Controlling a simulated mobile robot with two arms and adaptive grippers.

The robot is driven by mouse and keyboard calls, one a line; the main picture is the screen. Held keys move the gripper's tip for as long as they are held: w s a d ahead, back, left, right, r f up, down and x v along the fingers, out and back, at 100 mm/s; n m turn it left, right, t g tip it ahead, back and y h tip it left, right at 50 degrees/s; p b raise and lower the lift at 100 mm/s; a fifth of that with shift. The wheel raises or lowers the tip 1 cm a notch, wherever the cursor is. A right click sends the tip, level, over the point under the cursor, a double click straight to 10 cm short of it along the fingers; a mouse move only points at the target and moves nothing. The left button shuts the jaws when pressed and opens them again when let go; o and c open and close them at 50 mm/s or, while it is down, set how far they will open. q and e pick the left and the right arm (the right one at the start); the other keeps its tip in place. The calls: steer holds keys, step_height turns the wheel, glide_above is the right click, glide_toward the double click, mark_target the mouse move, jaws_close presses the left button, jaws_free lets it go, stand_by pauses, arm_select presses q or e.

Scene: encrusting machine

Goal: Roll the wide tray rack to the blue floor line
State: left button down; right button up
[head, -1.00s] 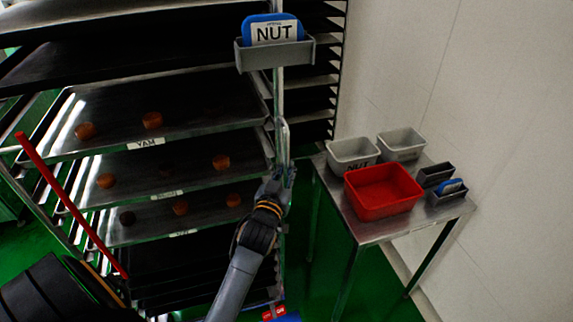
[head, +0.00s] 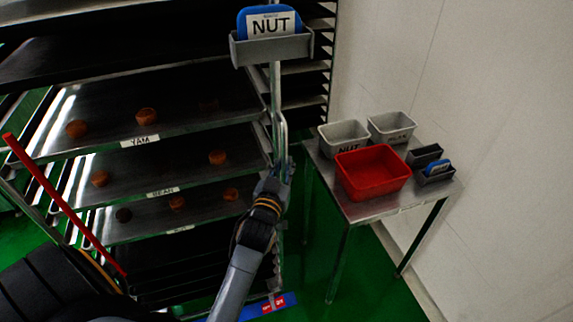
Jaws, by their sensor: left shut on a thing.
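The wide tray rack (head: 277,95) fills the left and middle of the head view. Its metal trays carry round brown pieces and labels, including YAM and BEAN. A grey holder with a blue-backed NUT card sits high on its near post.
A metal side table (head: 365,208) with a red tub (head: 372,172), grey bins and small card holders stands at right, against a pale wall (head: 490,130). Another dark-trayed rack (head: 308,75) stands behind. A red bar (head: 60,200) slants at left. Green floor shows under the table.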

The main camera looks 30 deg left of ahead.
mark_target(281, 130)
arm_select(q)
steer(key=c, duration=1.5)
jaws_free()
steer(key=shift+s+a+r, duration=0.1)
steer(key=shift+a+r, duration=0.05)
steer(key=shift+a, duration=0.05)
steer(key=shift+o, duration=0.9)
steer(key=shift+s+a, duration=0.1)
steer(key=shift+s, duration=0.1)
steer(key=shift+w+r, duration=0.15)
step_height(281, 130, up, 10)
steer(key=shift+f, duration=0.15)
